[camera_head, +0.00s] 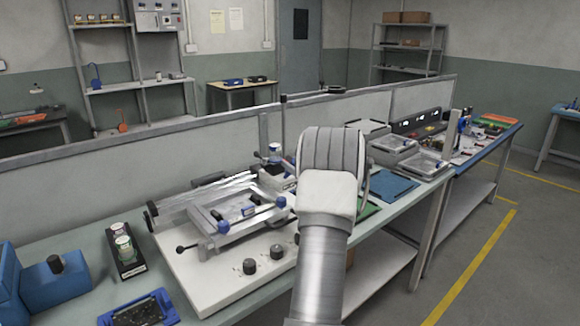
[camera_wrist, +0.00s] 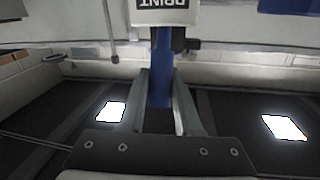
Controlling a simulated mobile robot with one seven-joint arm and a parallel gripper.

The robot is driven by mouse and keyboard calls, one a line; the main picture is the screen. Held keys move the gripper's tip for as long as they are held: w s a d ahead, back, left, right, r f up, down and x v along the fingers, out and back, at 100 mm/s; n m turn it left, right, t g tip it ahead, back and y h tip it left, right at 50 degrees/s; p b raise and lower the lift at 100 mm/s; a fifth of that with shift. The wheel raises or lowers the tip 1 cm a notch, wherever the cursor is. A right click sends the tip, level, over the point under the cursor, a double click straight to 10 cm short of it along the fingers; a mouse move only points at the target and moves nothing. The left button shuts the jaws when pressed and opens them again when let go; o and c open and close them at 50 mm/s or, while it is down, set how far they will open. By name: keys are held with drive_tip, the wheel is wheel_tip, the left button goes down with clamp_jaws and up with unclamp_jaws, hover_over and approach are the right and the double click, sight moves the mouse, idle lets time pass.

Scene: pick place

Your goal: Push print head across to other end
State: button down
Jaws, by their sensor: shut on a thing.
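The print head (camera_wrist: 165,16) shows at the top of the wrist view as a white block with upside-down "PRINT" lettering. A blue upright handle (camera_wrist: 161,65) is joined to it. My gripper (camera_wrist: 160,88) has its two grey fingers closed on this handle. In the head view, the printer (camera_head: 222,284) is a white base with metal rails and a framed bed. A grey and blue block that looks like the print head (camera_head: 272,180) is at the right end of the rails, beside my arm. My arm hides my fingers and part of that end there.
Two round knobs (camera_head: 277,252) sit at the base's front. A black holder with two jars (camera_head: 126,255), a blue device (camera_head: 52,283) and a circuit board (camera_head: 140,311) lie to the left. A low partition (camera_head: 180,155) runs behind. A blue mat (camera_head: 391,186) lies to the right.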

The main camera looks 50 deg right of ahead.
drive_tip(key=shift+s+d+r, duration=0.1)
drive_tip(key=shift+d+r, duration=0.05)
drive_tip(key=shift+d, duration=0.05)
drive_tip(key=c, duration=0.6)
unclamp_jaws()
drive_tip(key=shift+d, duration=0.1)
drive_tip(key=v, duration=1.7)
drive_tip(key=shift+s+p, duration=0.15)
drive_tip(key=shift+p, duration=0.2)
